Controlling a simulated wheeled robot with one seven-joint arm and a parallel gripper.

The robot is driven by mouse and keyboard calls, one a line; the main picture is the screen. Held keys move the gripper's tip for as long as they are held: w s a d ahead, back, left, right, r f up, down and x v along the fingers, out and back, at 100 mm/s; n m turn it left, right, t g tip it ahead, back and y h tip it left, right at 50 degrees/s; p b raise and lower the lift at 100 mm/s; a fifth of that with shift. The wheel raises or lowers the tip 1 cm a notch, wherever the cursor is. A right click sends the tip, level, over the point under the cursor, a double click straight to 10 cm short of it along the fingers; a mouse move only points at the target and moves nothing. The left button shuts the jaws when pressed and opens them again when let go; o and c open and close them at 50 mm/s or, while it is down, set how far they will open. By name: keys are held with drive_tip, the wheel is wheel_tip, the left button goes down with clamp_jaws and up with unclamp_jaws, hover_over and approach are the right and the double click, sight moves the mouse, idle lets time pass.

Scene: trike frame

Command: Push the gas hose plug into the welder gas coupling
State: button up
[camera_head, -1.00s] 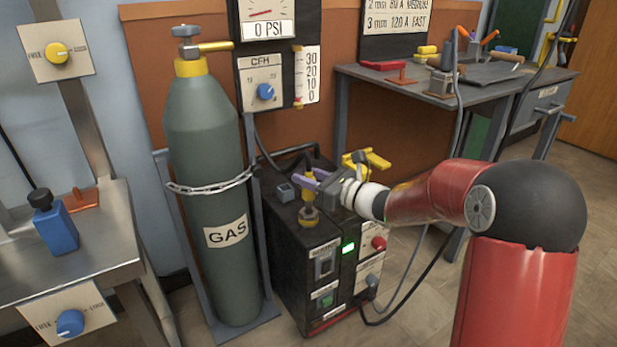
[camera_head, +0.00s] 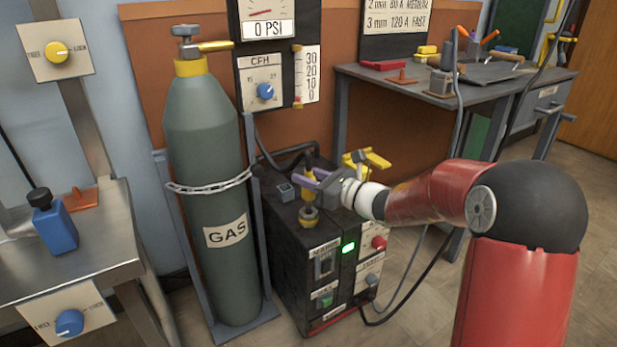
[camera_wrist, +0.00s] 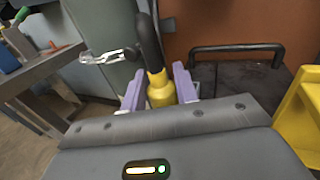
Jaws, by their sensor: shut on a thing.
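My gripper (camera_head: 312,180) is shut on the yellow gas hose plug (camera_head: 310,166), above the top of the black welder (camera_head: 290,235). In the wrist view the plug (camera_wrist: 160,93) sits between the two purple fingers, with the black hose (camera_wrist: 149,42) rising from its far end. The gas coupling (camera_head: 308,214), a dark and yellowish ring fitting, stands on the welder's top, below and in front of the fingers in the head view. The plug looks apart from it. The plug's lower end is partly hidden by the fingers, and the coupling is hidden in the wrist view.
A green gas cylinder (camera_head: 205,130), chained to its stand, is left of the welder. The welder's black handle (camera_wrist: 235,50) is close to the fingers. A yellow clamp (camera_head: 370,160) is right of the gripper. A workbench (camera_head: 470,80) stands behind.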

drive_tip(key=shift+f+b, duration=1.65)
drive_tip(key=shift+f, duration=0.4)
drive_tip(key=o, duration=1.1)
drive_tip(key=shift+c, duration=0.2)
drive_tip(key=shift+p+v, duration=0.5)
drive_tip(key=shift+v, duration=3.4)
drive_tip(key=shift+s+a, duration=0.1)
